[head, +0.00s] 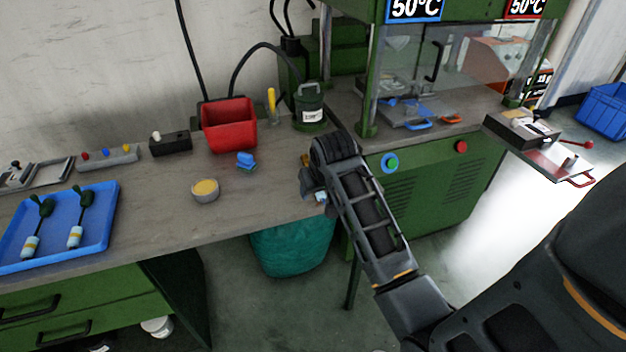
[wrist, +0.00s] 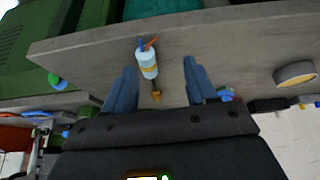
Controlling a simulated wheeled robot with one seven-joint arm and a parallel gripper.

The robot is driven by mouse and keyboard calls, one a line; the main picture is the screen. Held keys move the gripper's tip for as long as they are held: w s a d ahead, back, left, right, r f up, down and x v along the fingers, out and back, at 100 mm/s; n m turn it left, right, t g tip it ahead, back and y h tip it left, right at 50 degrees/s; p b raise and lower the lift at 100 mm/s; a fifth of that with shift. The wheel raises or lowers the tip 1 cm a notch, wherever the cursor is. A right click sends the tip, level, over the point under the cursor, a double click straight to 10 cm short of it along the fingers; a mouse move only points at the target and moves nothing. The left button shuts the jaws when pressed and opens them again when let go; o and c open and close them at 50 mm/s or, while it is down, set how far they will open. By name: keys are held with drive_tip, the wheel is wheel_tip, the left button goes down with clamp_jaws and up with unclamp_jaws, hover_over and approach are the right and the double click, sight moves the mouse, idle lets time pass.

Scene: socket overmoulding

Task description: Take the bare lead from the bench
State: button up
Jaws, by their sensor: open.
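In the head view my gripper (head: 314,188) is low at the bench's right end and mostly hidden by my wrist. A small pale patch beside it may be the lead; I cannot tell.
A blue tray (head: 108,210) at left holds two leads with dark green parts. The green press (head: 430,190) is at right.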

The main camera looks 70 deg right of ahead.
drive_tip(key=shift+m+g+y, duration=0.3)
drive_tip(key=shift+m+y, duration=0.1)
drive_tip(key=shift+m, duration=0.1)
drive_tip(key=d+r, duration=0.1)
drive_tip(key=r, duration=0.1)
drive_tip(key=d+r, duration=0.1)
drive_tip(key=d, duration=0.1)
drive_tip(key=shift+w+r+p, duration=0.1)
drive_tip(key=shift+r+p, duration=0.25)
drive_tip(key=shift+d+f, duration=0.1)
drive_tip(key=shift+d, duration=0.1)
drive_tip(key=shift+p+x, duration=0.55)
drive_tip(key=shift+x, duration=3.25)
clamp_jaws()
